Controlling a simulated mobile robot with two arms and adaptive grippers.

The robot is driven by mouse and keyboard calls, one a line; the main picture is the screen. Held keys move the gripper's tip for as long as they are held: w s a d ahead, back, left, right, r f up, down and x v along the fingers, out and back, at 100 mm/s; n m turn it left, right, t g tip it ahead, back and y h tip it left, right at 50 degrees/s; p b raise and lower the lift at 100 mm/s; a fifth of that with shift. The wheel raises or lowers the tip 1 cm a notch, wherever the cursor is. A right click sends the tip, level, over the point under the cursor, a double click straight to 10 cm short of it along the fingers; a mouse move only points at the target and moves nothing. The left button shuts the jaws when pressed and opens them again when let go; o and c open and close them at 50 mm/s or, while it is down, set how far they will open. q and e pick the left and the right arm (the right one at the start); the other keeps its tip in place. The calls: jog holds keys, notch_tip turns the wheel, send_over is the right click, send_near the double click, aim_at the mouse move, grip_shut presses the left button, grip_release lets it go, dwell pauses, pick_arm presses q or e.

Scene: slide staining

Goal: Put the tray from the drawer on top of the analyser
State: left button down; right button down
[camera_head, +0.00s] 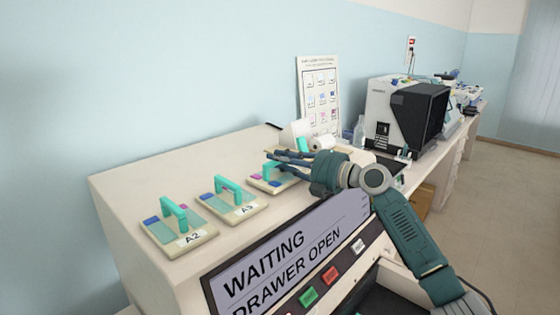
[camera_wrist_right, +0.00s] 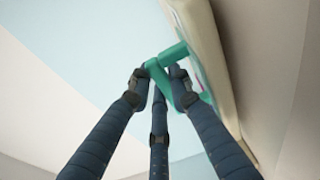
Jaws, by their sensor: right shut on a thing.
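My right gripper (camera_head: 292,160) reaches in from the right over the top of the analyser (camera_head: 130,185). Its dark fingers are shut on the teal handle of a tray (camera_head: 262,182), partly hidden behind the hand. In the right wrist view the fingers (camera_wrist_right: 158,82) close around the teal handle (camera_wrist_right: 170,60), and the pale tray (camera_wrist_right: 208,45) is beyond it. The tray is at the right end of a row on the analyser's top; I cannot tell whether it touches the surface. The drawer (camera_head: 392,275) is open at the lower right. My left gripper is not in view.
Trays A2 (camera_head: 180,240) and A3 (camera_head: 235,207) stand on the analyser's top. Its screen (camera_head: 290,255) reads "WAITING DRAWER OPEN". White rolls (camera_head: 297,131) and a chart (camera_head: 319,95) are behind. A black-fronted machine (camera_head: 415,112) stands farther along the bench.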

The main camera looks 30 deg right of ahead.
jog(key=shift+f, duration=0.1)
jog(key=c, duration=1.5)
grip_release()
jog(key=shift+c, duration=0.2)
jog(key=v, duration=1.2)
